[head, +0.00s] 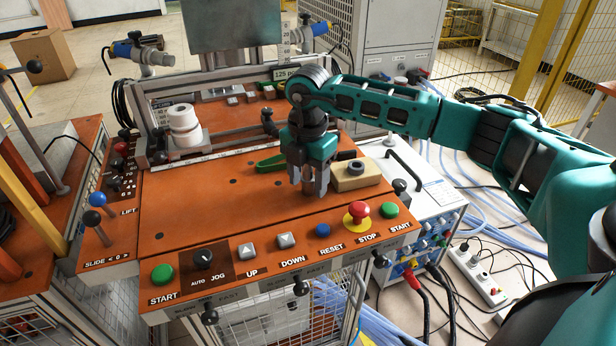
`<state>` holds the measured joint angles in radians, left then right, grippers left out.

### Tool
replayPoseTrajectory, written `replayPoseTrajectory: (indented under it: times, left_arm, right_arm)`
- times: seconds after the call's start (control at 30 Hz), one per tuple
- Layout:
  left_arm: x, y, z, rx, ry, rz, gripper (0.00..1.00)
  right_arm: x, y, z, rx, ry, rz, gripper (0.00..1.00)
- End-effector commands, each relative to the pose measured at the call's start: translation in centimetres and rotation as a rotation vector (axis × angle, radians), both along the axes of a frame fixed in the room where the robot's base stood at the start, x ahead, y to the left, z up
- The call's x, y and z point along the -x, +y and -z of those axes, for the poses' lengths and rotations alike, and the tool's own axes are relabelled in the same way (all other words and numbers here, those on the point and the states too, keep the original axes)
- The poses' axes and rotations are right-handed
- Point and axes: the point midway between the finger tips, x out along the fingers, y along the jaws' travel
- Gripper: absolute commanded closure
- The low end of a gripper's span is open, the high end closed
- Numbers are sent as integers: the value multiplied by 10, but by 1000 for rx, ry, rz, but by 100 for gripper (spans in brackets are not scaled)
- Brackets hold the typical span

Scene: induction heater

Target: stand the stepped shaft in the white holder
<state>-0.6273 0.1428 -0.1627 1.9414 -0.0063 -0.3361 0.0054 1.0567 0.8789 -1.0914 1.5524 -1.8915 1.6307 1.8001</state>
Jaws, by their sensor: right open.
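The white holder (184,127) looks like a stepped white cylinder with a small dark opening on top. It stands upright at the back left of the orange worktop. My right gripper (310,186) points down over the middle right of the worktop, its fingers apart, with nothing clearly seen between them. I cannot make out the stepped shaft for certain. A tan block (357,181) with a dark round part (356,167) on top sits just right of the gripper. My left gripper is not in view.
A green object (271,163) lies left of the gripper, partly hidden by it. The orange worktop (210,205) is clear to the left. A button panel with a red stop button (359,209) lines the front edge. A grey rail frame stands behind the holder.

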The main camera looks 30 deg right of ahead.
Motion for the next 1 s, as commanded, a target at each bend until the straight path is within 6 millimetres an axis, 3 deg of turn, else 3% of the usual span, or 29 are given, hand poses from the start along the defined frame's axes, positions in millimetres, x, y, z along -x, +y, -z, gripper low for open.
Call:
replayPoseTrajectory:
  times: [0.23,0.7,1.0]
  left_arm:
    - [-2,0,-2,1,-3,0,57]
    - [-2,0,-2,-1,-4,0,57]
    - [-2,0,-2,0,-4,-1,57]
  right_arm:
    - [-1,0,-19,-1,-5,0,44]
    - [-1,0,-110,0,-3,0,44]
    - [0,0,-124,-1,0,0,44]
